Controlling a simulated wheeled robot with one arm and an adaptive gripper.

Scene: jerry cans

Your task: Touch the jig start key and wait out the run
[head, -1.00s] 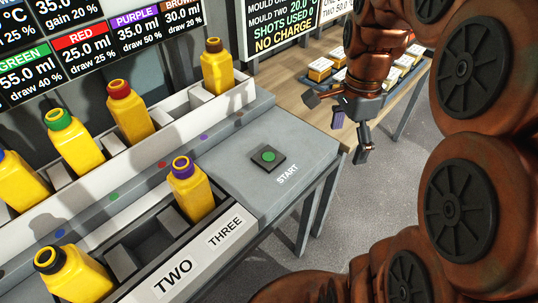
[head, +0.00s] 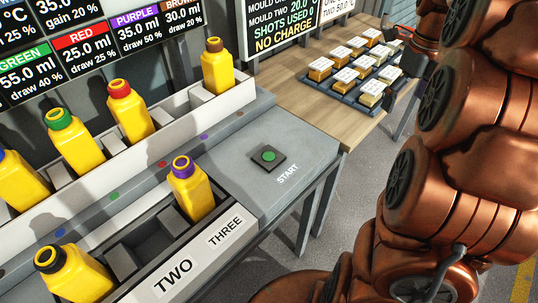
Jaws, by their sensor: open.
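The start key (head: 268,156) is a green round button on a dark square plate, set in the grey bench top beside the word START. Nothing touches it. The jig's front row (head: 205,250) is labelled TWO and THREE. A yellow can with a purple neck ring (head: 193,190) stands in it near THREE, and a yellow can with a black neck ring (head: 73,277) stands near TWO. My gripper (head: 393,70) is open at the upper right, by the tray of small blocks and well away from the key. My arm partly hides it.
A back rack holds yellow cans with green (head: 75,140), red (head: 130,112) and brown (head: 216,66) neck rings, plus a blue one at the left edge. A dark tray (head: 345,98) of white-topped blocks lies on the wooden table. Lit screens stand behind. The bench around the key is clear.

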